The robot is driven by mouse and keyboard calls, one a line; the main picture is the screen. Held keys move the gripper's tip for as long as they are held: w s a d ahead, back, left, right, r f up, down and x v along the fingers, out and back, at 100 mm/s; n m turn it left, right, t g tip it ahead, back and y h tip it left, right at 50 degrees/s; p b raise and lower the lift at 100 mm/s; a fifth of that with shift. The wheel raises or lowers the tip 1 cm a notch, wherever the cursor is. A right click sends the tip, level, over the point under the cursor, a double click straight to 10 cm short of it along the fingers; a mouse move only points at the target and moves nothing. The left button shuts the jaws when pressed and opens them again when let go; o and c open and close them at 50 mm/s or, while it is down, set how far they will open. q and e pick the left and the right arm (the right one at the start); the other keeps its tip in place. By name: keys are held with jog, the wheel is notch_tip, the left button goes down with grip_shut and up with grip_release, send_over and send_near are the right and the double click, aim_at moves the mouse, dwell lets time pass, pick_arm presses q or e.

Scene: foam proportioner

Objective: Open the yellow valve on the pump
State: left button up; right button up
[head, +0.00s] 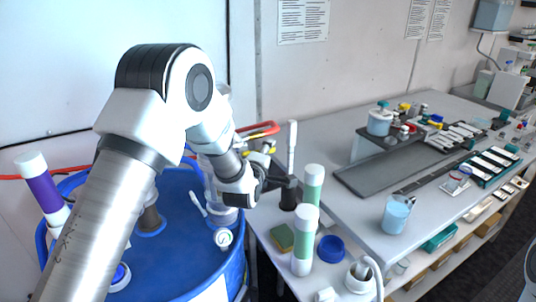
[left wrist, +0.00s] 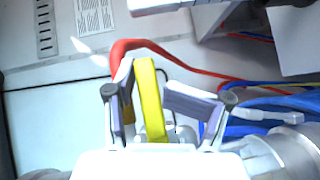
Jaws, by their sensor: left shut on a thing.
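The yellow valve handle (left wrist: 151,100) shows in the left wrist view as a flat bar standing nearly upright, leaning slightly left. My left gripper (left wrist: 160,108) has its two fingers on either side of the handle and is shut on it. A red hose (left wrist: 128,48) curves just behind the handle. In the head view my left gripper (head: 266,177) is beyond the blue drum, by the near corner of the bench. My own arm and gripper hide most of the pump and valve there. My right gripper is not in view.
A blue drum (head: 180,268) stands below my left arm. Green-and-white tubes (head: 304,240), a sponge (head: 282,237) and a blue cap (head: 331,248) stand close to the gripper. A beaker (head: 396,214) stands on the bench (head: 345,215). Blue hoses (left wrist: 265,108) lie right of the gripper.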

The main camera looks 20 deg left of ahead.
pick_arm(q)
jog(key=f+b+v, duration=0.1)
jog(key=v, duration=0.8)
jog(key=shift+f+b, duration=0.15)
jog(key=shift+b, duration=0.25)
jog(key=shift+a, duration=0.1)
jog(key=v, duration=0.7)
jog(key=shift+s, duration=0.4)
jog(key=shift+w+f, duration=0.1)
jog(key=shift+c, duration=0.3)
